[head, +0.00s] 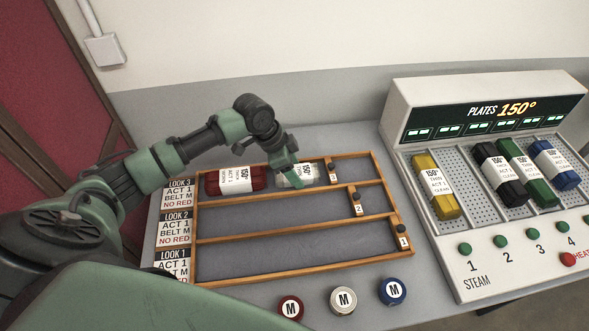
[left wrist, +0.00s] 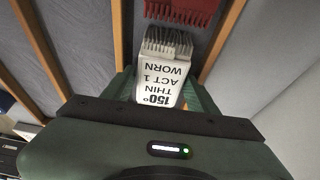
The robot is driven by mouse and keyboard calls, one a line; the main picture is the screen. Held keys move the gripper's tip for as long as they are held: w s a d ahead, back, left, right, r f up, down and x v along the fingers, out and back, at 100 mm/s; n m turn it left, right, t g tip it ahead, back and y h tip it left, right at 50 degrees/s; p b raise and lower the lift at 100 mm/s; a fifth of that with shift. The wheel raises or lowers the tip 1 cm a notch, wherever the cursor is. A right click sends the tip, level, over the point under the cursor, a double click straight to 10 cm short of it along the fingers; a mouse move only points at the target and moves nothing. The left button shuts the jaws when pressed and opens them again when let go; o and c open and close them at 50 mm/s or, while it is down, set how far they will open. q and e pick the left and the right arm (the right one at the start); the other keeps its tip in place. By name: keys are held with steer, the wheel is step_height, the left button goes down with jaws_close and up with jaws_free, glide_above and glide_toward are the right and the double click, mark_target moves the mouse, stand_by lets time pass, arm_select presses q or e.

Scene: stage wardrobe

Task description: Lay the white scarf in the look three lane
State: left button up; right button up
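The white scarf (head: 297,179) is a rolled bundle with a paper band, in the top lane of the wooden rack, the look three lane (head: 325,174). My left gripper (head: 290,180) is over it from above. In the left wrist view the scarf (left wrist: 163,80) sits between the two green fingers, which look to be against its sides, with its fringe pointing away from the palm. Its underside is hidden, so I cannot tell whether it rests fully on the lane floor. My right gripper is not in view.
A red scarf (head: 236,180) lies in the same lane, left of the white one. The two lower lanes are empty. Red, white and blue M-marked round pieces (head: 343,300) stand in front. The steam plate machine (head: 490,110) at right holds several rolled scarves.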

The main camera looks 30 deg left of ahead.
arm_select(q)
steer(key=b+v, duration=0.1)
steer(key=v, duration=1.1)
steer(key=shift+r, duration=0.15)
